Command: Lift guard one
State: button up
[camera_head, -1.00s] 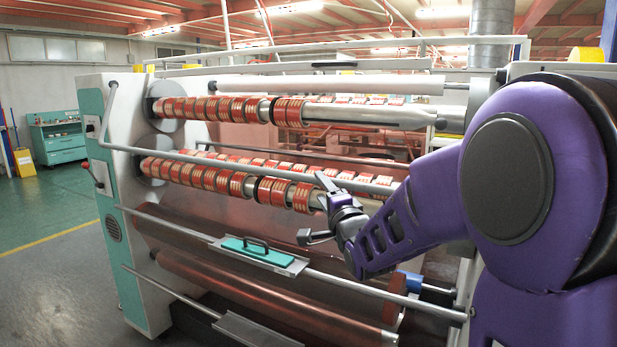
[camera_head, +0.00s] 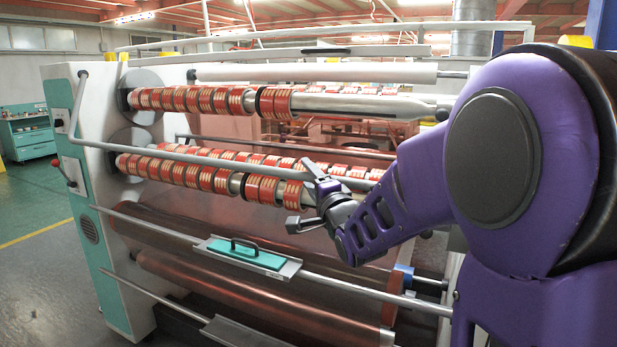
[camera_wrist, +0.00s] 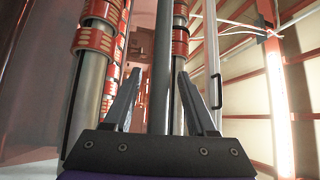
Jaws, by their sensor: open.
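Guard one appears to be the long grey bar (camera_head: 225,163) across the front of the machine, bent down to the white side panel at the left. It is down, in front of the lower row of tape rolls (camera_head: 180,172). My gripper (camera_head: 303,197) is open at the right part of this bar. In the wrist view my gripper (camera_wrist: 161,75) has its two fingers apart, with a grey bar (camera_wrist: 162,50) running between them. The fingers do not visibly close on it. Whether either finger touches the bar I cannot tell.
An upper shaft with tape rolls (camera_head: 210,100) lies above. A lower rail carries a plate with a teal handled block (camera_head: 246,252). Brown film rollers (camera_head: 230,290) sit below. Open floor (camera_head: 40,270) lies left of the machine.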

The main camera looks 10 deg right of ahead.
jog(key=shift+c, duration=0.4)
grip_shut()
jog(key=shift+r, duration=0.1)
dwell(0.8)
